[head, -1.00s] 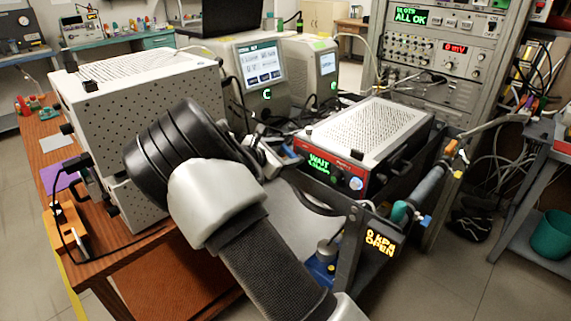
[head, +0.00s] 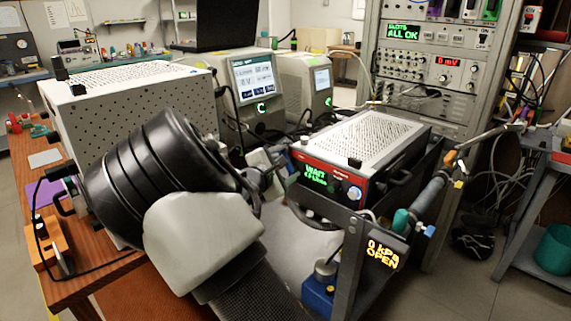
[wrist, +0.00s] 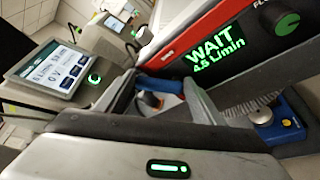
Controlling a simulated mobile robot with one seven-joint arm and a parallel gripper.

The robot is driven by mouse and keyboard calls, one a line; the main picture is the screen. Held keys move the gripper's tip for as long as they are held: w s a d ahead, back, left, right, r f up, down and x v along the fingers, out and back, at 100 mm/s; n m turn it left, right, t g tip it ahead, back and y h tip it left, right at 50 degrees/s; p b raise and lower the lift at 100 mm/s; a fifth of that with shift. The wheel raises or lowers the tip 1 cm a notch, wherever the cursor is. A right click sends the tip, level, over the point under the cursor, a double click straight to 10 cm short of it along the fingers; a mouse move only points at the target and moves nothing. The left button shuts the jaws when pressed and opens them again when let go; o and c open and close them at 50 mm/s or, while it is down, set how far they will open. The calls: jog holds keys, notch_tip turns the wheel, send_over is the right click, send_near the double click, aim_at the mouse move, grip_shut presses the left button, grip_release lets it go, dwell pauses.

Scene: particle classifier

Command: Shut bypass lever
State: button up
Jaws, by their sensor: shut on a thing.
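In the wrist view, my gripper (wrist: 162,94) is shut on a blue lever (wrist: 158,84) between its two fingers. In the head view, my gripper (head: 265,163) reaches past my wrist to the left front of the flow box, and my arm hides most of that spot. The flow box (head: 370,145) has a red front and its green display reads WAIT; it also shows in the wrist view (wrist: 235,50), reading 4.5 L/min. A small amber display (head: 383,254) below it reads 0 kPa OPEN.
A white perforated box (head: 140,105) stands on the wooden table to the left. An instrument with a lit screen (head: 245,80) stands behind my gripper. A grey pipe with a teal end (head: 415,205) runs along the right. An instrument rack (head: 430,85) stands behind.

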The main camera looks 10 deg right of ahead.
dwell(0.3)
jog(key=o, duration=1)
jog(key=shift+f, duration=0.1)
jog(key=shift+o, duration=0.2)
